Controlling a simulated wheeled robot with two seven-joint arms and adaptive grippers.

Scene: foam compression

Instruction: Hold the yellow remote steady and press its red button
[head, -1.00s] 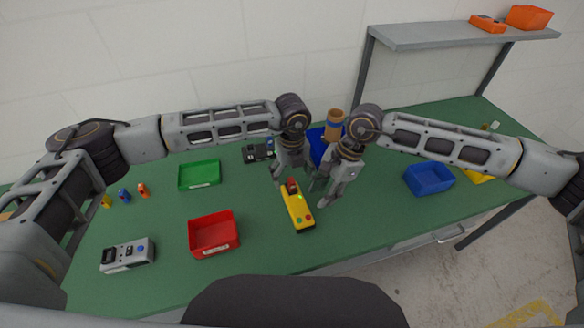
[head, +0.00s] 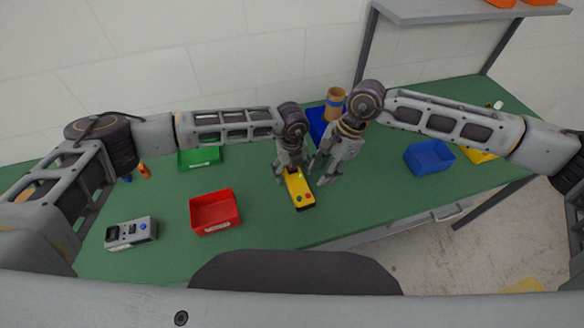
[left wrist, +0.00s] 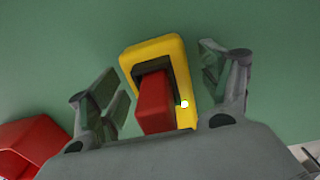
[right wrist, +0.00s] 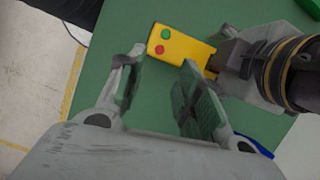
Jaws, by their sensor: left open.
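The yellow remote (head: 300,188) lies on the green table, its near end bearing a green button and a red button (head: 308,196). Both buttons also show in the right wrist view, with the red button (right wrist: 160,50) below the green one. My left gripper (head: 292,178) is over the remote's far end. In the left wrist view its open fingers stand on either side of the remote (left wrist: 160,50), apart from it, with a red block (left wrist: 154,103) in its far end. My right gripper (right wrist: 160,85) is open and empty, to the right of the remote in the head view.
A red bin (head: 237,222) and a grey device (head: 131,233) stand to the left. A green bin (head: 201,165) is partly behind my left arm. A blue bin (head: 429,157) stands right; another blue bin with a brown cylinder (head: 335,98) is behind the grippers. Table around the remote's near end is clear.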

